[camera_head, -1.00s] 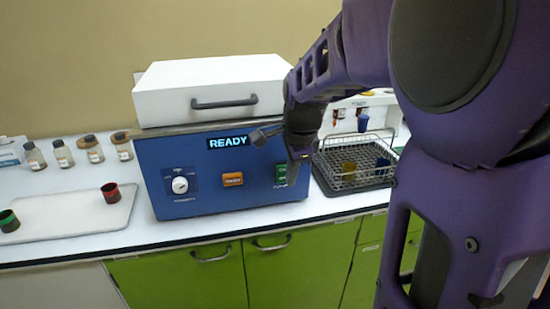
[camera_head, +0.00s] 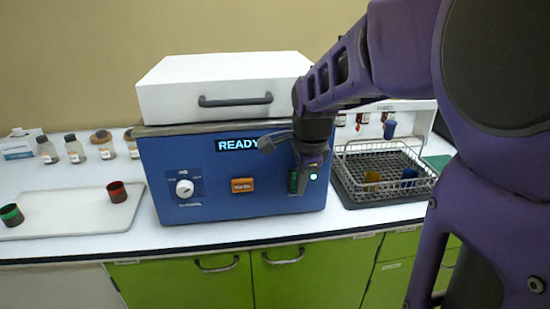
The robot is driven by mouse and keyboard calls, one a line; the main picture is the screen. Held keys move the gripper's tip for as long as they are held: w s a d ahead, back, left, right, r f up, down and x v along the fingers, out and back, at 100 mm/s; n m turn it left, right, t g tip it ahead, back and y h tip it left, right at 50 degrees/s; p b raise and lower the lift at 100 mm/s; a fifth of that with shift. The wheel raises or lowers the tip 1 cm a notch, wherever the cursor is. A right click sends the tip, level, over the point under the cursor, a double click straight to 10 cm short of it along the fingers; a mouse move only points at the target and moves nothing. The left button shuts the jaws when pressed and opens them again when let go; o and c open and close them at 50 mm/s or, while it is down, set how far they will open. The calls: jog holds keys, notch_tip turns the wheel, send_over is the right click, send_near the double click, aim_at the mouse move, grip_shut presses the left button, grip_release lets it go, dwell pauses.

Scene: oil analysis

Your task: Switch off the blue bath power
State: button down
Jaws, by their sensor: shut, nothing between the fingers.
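The blue bath (camera_head: 215,190) stands on the white bench with its white lid (camera_head: 225,85) down. Its display (camera_head: 237,145) reads READY. The front panel has a white knob (camera_head: 184,188), an orange button (camera_head: 243,185) and, at the right, a green power switch (camera_head: 293,181) with a lit green lamp (camera_head: 313,176). My gripper (camera_head: 301,190) is shut and empty, pointing down in front of the green switch, partly hiding it. I cannot tell whether the fingertips touch the switch.
A wire basket (camera_head: 385,172) on a dark tray stands just right of the bath, holding coloured cups. A white tray (camera_head: 75,213) with red and green cups lies to the left. Several small bottles (camera_head: 75,150) stand behind it. Green cabinets (camera_head: 200,285) are below.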

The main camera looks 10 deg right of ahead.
jog(key=shift+w+f, duration=0.2)
jog(key=shift+w, duration=0.05)
jog(key=shift+r, duration=0.1)
jog(key=shift+r+p, duration=0.75)
jog(key=shift+p, duration=0.05)
